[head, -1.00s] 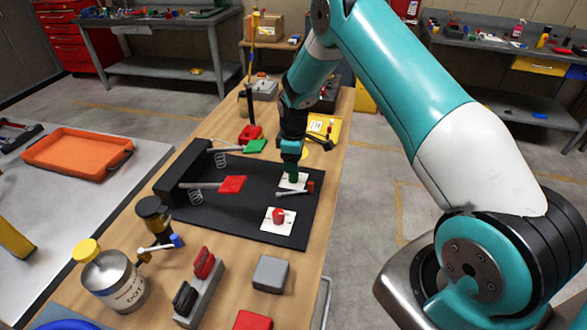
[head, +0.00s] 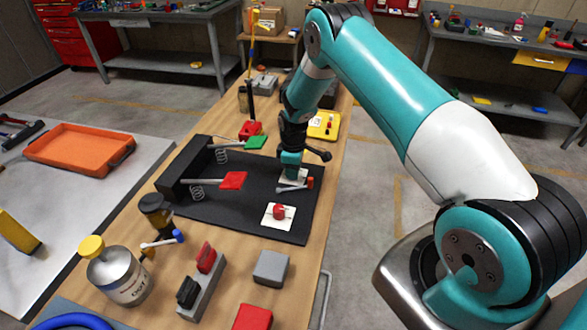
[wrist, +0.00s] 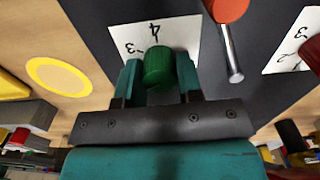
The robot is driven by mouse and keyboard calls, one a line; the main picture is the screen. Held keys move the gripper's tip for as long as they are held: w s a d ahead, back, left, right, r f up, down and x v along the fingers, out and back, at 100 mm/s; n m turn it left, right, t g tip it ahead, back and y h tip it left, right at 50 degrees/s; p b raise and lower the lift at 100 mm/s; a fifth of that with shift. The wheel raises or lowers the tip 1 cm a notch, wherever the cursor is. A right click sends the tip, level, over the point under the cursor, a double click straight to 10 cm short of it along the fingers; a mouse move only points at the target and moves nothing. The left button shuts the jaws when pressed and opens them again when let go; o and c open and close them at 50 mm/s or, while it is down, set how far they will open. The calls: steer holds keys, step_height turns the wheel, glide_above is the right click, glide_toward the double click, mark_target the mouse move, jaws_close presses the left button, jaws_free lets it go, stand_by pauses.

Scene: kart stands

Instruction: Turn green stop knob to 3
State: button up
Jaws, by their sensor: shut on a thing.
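The green stop knob (wrist: 158,66) sits on a white dial card (wrist: 180,40) marked with black digits, of which a 4 and what looks like a 3 show in the wrist view. My gripper (wrist: 160,80) is around the knob, one teal finger on each side, shut on it. In the head view my gripper (head: 291,168) points down at the card (head: 293,177) on the black pedal board (head: 215,206) and hides the knob. The knob's pointer cannot be made out.
A red knob (head: 279,212) on its own white card stands nearer on the board. A metal lever with a red-orange end (wrist: 228,8) lies close beside the green knob. Red (head: 233,180) and green (head: 256,142) pedals are to the left.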

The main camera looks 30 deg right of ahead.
steer(key=shift+f+m+b, duration=0.1)
steer(key=shift+m+b, duration=0.2)
steer(key=shift+f+m+b, duration=0.1)
steer(key=shift+m+b, duration=0.7)
steer(key=shift+b, duration=0.1)
steer(key=m+b, duration=0.2)
steer(key=m, duration=0.1)
steer(key=shift+w+m+b, duration=0.1)
steer(key=shift+m+b, duration=0.2)
steer(key=shift+b, duration=0.05)
steer(key=m+b, duration=0.1)
steer(key=m, duration=0.2)
steer(key=m+b, duration=0.2)
steer(key=m, duration=0.1)
steer(key=shift+d+r, duration=0.1)
steer(key=shift+r, duration=0.1)
steer(key=o, duration=0.9)
step_height(320, 180, up, 18)
steer(key=b, duration=0.3)
steer(key=shift+f, duration=0.25)
